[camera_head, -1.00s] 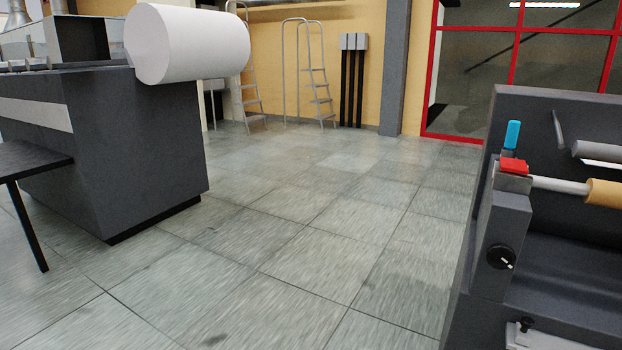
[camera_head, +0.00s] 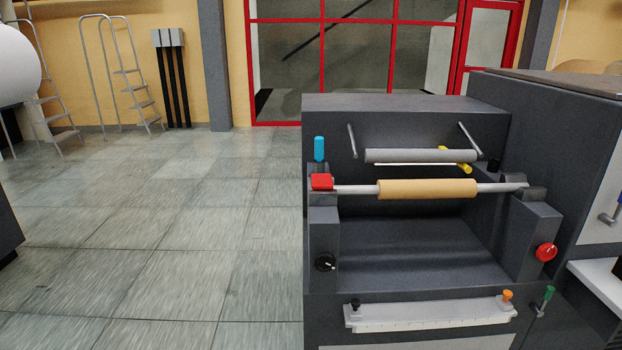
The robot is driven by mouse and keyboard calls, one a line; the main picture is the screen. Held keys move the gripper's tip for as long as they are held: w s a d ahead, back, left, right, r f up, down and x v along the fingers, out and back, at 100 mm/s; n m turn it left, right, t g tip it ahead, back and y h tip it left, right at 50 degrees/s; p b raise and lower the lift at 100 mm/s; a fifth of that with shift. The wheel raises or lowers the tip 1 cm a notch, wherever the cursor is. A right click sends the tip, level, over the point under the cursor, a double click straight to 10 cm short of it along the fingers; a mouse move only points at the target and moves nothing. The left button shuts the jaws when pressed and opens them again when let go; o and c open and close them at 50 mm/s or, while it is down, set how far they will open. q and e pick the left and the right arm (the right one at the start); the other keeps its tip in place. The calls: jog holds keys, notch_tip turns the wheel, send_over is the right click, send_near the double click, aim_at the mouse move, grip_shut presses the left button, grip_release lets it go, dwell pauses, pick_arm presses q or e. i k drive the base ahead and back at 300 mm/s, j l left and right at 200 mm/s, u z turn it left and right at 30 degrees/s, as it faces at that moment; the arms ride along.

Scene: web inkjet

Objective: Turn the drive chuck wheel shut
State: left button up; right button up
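The machine (camera_head: 410,108) stands at the right, with a shaft (camera_head: 355,190) carrying a tan core (camera_head: 427,189) across its front. A round red knob (camera_head: 546,252) with a pale mark is on the right post. A round black knob (camera_head: 325,263) with a white mark is on the left post. I cannot tell for certain which of these is the drive chuck wheel. A red block (camera_head: 321,182) and a blue handle (camera_head: 319,148) are at the shaft's left end. Neither of my grippers is in view.
A grey roller (camera_head: 420,155) and a yellow handle (camera_head: 457,167) are behind the shaft. A white ruled bar (camera_head: 430,315) with black and orange knobs is below; a green-topped lever (camera_head: 543,300) is beside it. Open tiled floor (camera_head: 150,250) lies left. Ladders (camera_head: 130,75) stand at the back.

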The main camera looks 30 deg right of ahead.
aim_at(546, 251)
jog(key=z, duration=2.2)
jog(key=i+l+u, duration=0.2)
jog(key=u, duration=0.15)
jog(key=i+l+u, duration=0.5)
jog(key=u, duration=0.2)
jog(key=k+l, duration=0.05)
jog(key=l, duration=0.05)
